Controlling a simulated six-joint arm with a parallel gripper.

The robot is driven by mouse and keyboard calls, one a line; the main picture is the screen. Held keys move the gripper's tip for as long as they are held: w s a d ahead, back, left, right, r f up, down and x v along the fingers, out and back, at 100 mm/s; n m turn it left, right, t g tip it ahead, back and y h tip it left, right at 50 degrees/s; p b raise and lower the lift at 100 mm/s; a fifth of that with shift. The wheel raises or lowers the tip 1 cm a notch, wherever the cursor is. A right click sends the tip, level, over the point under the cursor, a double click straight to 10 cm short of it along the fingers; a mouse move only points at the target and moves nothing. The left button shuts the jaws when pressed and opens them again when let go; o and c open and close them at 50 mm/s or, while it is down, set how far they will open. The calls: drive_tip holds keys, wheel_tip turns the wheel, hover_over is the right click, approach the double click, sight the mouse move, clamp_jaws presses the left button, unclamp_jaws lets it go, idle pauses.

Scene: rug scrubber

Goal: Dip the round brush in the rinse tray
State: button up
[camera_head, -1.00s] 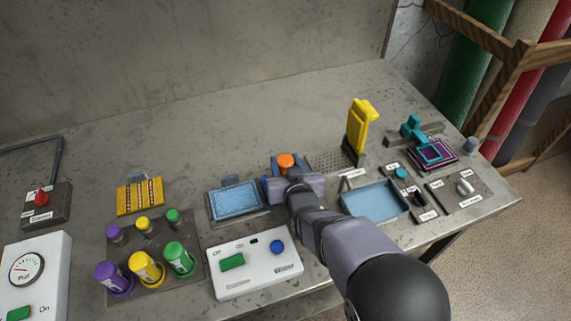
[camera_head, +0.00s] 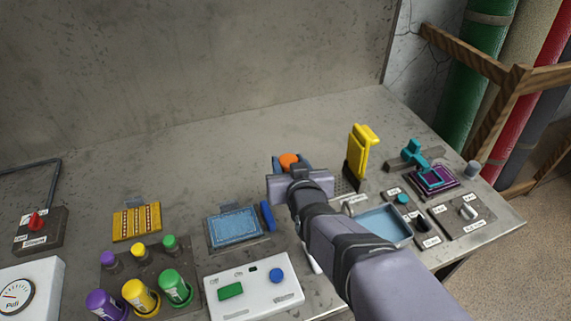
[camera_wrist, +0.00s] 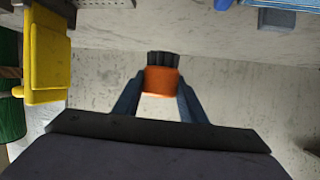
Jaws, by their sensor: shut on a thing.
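The round brush (camera_head: 289,160) is an orange piece held between the blue fingers of my gripper (camera_head: 291,166). In the wrist view the orange brush (camera_wrist: 161,80) shows dark bristles at its far end, and my gripper (camera_wrist: 160,88) is shut on it. The rinse tray appears to be the shallow light-blue tray (camera_head: 386,226) at the right of the bench. It is to the right of and nearer than the brush, and my arm hides its left part. The brush is apart from the tray.
A yellow upright tool (camera_head: 360,150) stands behind the tray. A teal press on a purple plate (camera_head: 434,178) is at the far right. A blue mat (camera_head: 235,227), a white control box (camera_head: 254,286) and several coloured bottles are to the left. The back of the bench is clear.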

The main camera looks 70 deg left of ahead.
drive_tip(key=w+d+f+m+t+h+p, duration=0.1)
drive_tip(key=w+d+m+t+p, duration=0.4)
drive_tip(key=w+d, duration=1.1)
drive_tip(key=d+t+h+p, duration=0.1)
drive_tip(key=p, duration=0.1)
drive_tip(key=shift+w+d+m+p, duration=0.2)
drive_tip(key=shift+d+m+p, duration=0.1)
drive_tip(key=shift+m, duration=0.1)
drive_tip(key=shift+f, duration=0.2)
drive_tip(key=shift+f+b, duration=2.7)
drive_tip(key=shift+f, duration=0.7)
drive_tip(key=shift+f+b, duration=0.5)
drive_tip(key=shift+b, duration=0.05)
drive_tip(key=shift+r, duration=0.1)
drive_tip(key=shift+r+p, duration=2.25)
drive_tip(key=shift+r, duration=0.4)
drive_tip(key=shift+r, duration=0.1)
